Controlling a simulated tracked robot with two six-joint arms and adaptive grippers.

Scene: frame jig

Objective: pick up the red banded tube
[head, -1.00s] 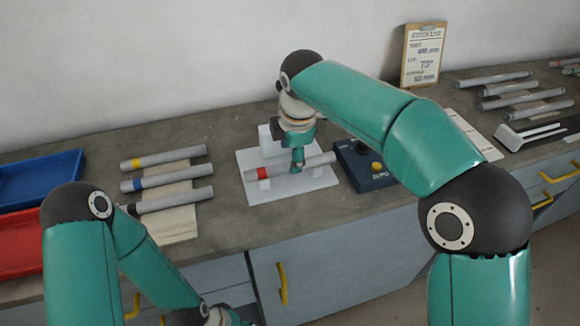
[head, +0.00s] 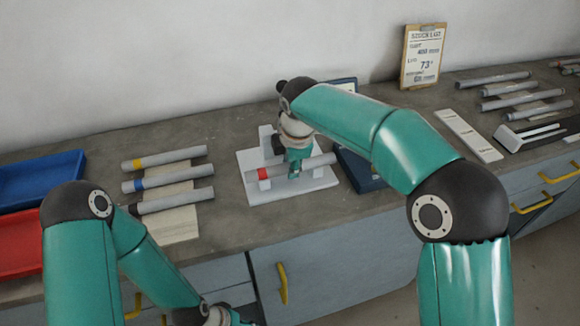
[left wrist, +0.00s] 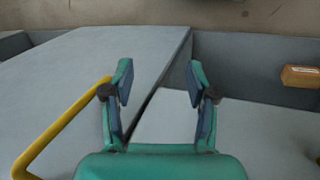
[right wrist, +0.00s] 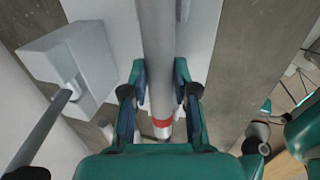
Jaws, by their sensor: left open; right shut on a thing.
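The red banded tube (head: 320,162) is grey with a red band near its left end, lying level across the white jig (head: 262,192) in the head view. My right gripper (head: 294,172) is over it from above. In the right wrist view the tube (right wrist: 157,40) runs between the fingers of my right gripper (right wrist: 160,85), which is shut on it near the red band. I cannot tell whether the tube still touches its supports. My left gripper (left wrist: 160,75) is open and empty, low in front of the grey cabinet fronts.
Yellow-, blue- and dark-banded tubes (head: 165,158) lie on a pale board left of the jig. Blue (head: 40,178) and red (head: 20,262) trays stand farther left. A dark blue box (head: 357,172) is close right of the jig. Several grey tubes (head: 510,95) lie far right.

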